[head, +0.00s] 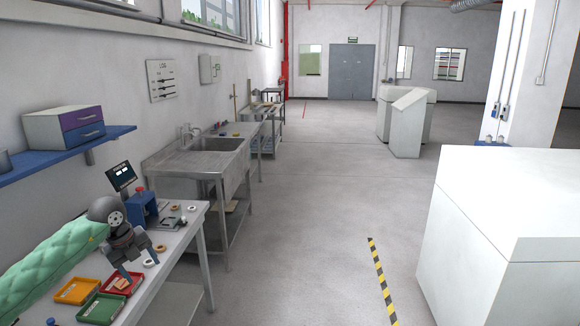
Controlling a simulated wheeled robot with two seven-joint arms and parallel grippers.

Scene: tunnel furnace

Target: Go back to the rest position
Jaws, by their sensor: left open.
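My left arm, in a green padded sleeve, comes in from the left of the head view. My left gripper (133,278) points down over the near end of the workbench (189,236). Its fingers are apart and I see nothing between them. It is above or just beside the red tray (118,284); I cannot tell the exact height. My right gripper is not in view.
A yellow tray (78,291) and a green tray (101,309) lie beside the red one. A blue shelf (62,153) hangs above. A sink (212,145) stands beyond. A white block (510,220) fills the right. The floor between is clear.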

